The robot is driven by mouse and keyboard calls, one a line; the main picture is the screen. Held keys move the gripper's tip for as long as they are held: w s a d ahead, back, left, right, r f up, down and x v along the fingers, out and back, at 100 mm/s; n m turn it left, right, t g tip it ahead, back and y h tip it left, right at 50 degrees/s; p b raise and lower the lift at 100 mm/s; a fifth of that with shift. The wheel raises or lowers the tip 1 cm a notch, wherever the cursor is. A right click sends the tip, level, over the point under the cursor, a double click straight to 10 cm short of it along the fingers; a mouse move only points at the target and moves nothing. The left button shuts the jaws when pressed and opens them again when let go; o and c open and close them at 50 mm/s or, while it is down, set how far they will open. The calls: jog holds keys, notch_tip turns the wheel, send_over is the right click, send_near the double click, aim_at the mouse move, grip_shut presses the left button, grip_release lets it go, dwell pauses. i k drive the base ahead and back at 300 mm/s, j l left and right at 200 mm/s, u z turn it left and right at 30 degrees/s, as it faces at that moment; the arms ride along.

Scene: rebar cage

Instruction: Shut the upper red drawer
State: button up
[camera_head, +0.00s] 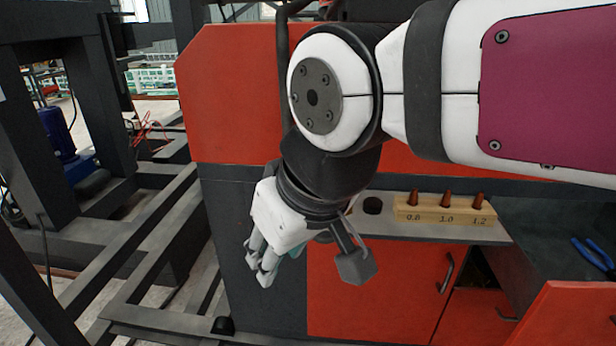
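The upper red drawer (572,318) is at the lower right and stands pulled out. Its red front is cut off by the picture's edge, and its dark inside is open to view. Blue-handled pliers (593,254) lie in it. My gripper (262,266) hangs left of the picture's middle, fingers pointing down, in front of the dark cabinet side. It is well to the left of the drawer and not touching it.
A grey ledge holds a wooden block (443,217) with three copper-coloured tips, beside a small black knob (373,205). Below is a red cabinet front (372,296) with a dark handle (447,272). Dark steel framing (150,235) fills the left. My arm covers the upper middle and right.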

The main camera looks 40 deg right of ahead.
aim_at(560, 299)
jog(key=k+j+z, duration=0.1)
jog(key=z, duration=1.1)
jog(key=l+z, duration=0.1)
jog(key=z, duration=0.35)
jog(key=k+l+z, duration=0.1)
jog(key=z, duration=0.3)
jog(key=l+z, duration=0.1)
jog(key=z, duration=0.3)
jog(key=k+j+u, duration=0.1)
jog(key=j, duration=0.25)
jog(key=k+j, duration=0.25)
jog(key=k+j+u, duration=0.15)
jog(key=j, duration=0.35)
